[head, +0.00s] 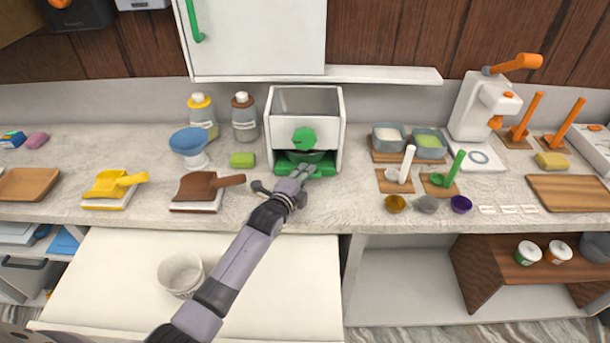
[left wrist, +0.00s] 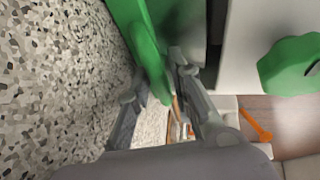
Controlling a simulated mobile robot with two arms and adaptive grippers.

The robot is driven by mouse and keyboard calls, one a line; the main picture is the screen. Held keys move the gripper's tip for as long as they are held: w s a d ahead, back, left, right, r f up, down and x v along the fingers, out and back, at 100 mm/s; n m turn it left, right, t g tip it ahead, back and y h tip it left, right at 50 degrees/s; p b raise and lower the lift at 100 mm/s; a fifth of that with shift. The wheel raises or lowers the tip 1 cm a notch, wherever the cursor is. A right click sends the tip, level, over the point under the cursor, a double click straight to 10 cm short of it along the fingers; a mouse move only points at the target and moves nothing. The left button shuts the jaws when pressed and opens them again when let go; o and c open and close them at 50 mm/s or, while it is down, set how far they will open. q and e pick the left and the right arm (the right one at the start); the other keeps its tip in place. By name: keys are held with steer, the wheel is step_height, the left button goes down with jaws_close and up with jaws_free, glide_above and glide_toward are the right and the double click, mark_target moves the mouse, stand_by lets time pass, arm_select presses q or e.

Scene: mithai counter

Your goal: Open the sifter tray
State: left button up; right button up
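The sifter (head: 306,110) is a white box with a green knob (head: 304,139), standing on the counter. Its green sifter tray (head: 327,167) sits in the slot at the base, with its front edge showing. My left gripper (head: 290,179) is at the front of the tray, its fingers spread apart. In the left wrist view the tray's green front part (left wrist: 148,60) reaches between the two fingers of the left gripper (left wrist: 160,90); I cannot tell whether they touch it. The knob (left wrist: 292,65) shows at the right there. My right gripper is not in view.
White and green scoops (head: 450,172) and small bowls stand to the right. The shelf (head: 310,73) overhangs behind. A white bowl (head: 182,272) sits below the counter.

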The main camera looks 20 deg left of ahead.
arm_select(q)
steer(key=shift+c, duration=0.4)
jaws_close()
